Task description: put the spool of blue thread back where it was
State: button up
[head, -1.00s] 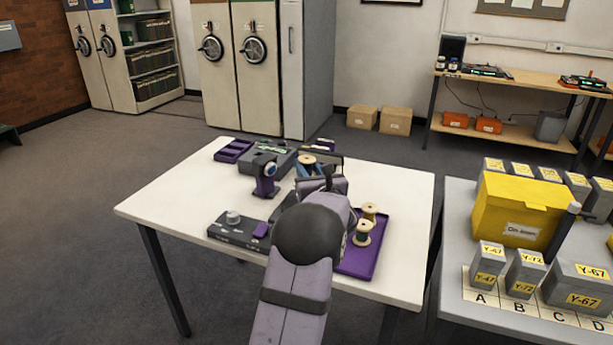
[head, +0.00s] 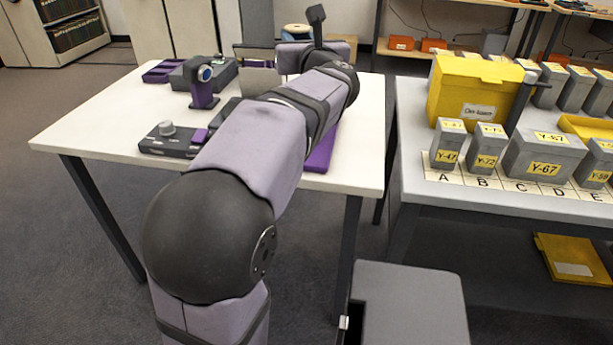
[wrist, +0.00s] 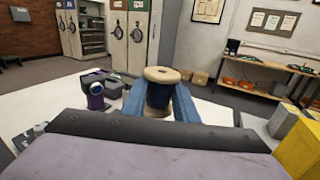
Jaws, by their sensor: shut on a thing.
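The spool of blue thread (wrist: 158,92) is upright between the two blue fingers of my gripper (wrist: 160,104) in the wrist view. Its pale wooden top and dark blue winding show. My gripper is shut on it and holds it up, with the table behind and below. In the head view only the top of the spool (head: 297,28) shows, at the far side of the table beyond my wrist. My arm hides most of the purple tray (head: 322,152); only its near right part shows, and I cannot see any spools on it.
The white table (head: 95,120) holds a grey control box (head: 168,141), a purple stand with a round lens (head: 204,85) and a purple compartment tray (head: 162,71). On the right, a grey table (head: 410,150) carries a yellow box (head: 470,92) and several labelled grey boxes.

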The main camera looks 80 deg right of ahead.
jog(key=s+a+f+g+b, duration=0.1)
jog(key=s+a+f+b, duration=0.1)
jog(key=a+f, duration=0.3)
jog(key=shift+m+g+h, duration=0.4)
jog(key=shift+m+g, duration=0.1)
jog(key=shift+s+a+f+b, duration=0.2)
jog(key=shift+f+b, duration=0.25)
jog(key=shift+f, duration=2.35)
jog(key=shift+s+a+f+b, duration=0.25)
jog(key=shift+f+b, duration=0.25)
jog(key=shift+f, duration=2.25)
jog(key=shift+s+a+f+b, duration=0.2)
jog(key=shift+f+b, duration=0.25)
jog(key=shift+f, duration=2.35)
jog(key=shift+f, duration=0.2)
jog(key=o, duration=1.1)
jog(key=shift+o, duration=0.2)
jog(key=shift+r, duration=0.2)
jog(key=shift+r, duration=0.1)
jog(key=p+v, duration=0.1)
jog(key=v, duration=0.6)
jog(key=shift+a, duration=0.15)
